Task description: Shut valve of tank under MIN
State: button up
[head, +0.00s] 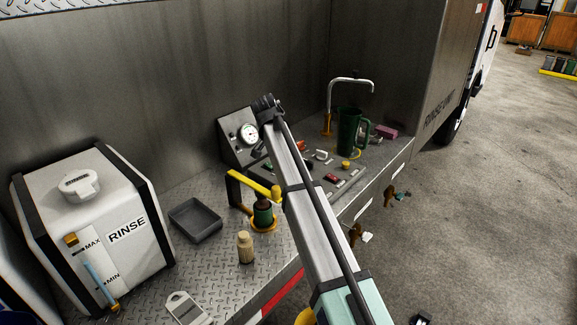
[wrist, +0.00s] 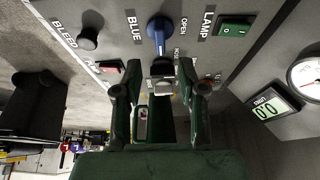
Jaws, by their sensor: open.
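In the wrist view my gripper (wrist: 154,88) is open, its dark green fingers pointing at a grey control panel. A blue valve handle (wrist: 158,32), beside the labels BLUE and OPEN, lies just beyond the fingertips. A pale metallic piece (wrist: 162,82) shows between the fingers; I cannot tell what it is or whether they touch it. In the head view the white RINSE tank (head: 145,255) has a sight tube (head: 98,280) with blue in it, its top between the MAX and MIN marks. Another tank is cut off at the left edge, its level not visible.
The panel also carries a BLEED knob (wrist: 88,38), a green LAMP switch (wrist: 236,27) and a red switch (wrist: 110,66). A dial gauge (head: 249,133) stands behind it. A yellow-handled pump (head: 262,210), grey tray (head: 195,220), bottle (head: 245,247) and green jug (head: 348,130) occupy the bench.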

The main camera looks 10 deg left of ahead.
jog(key=v, duration=0.3)
jog(key=shift+s+r, duration=0.1)
jog(key=shift+r, duration=0.2)
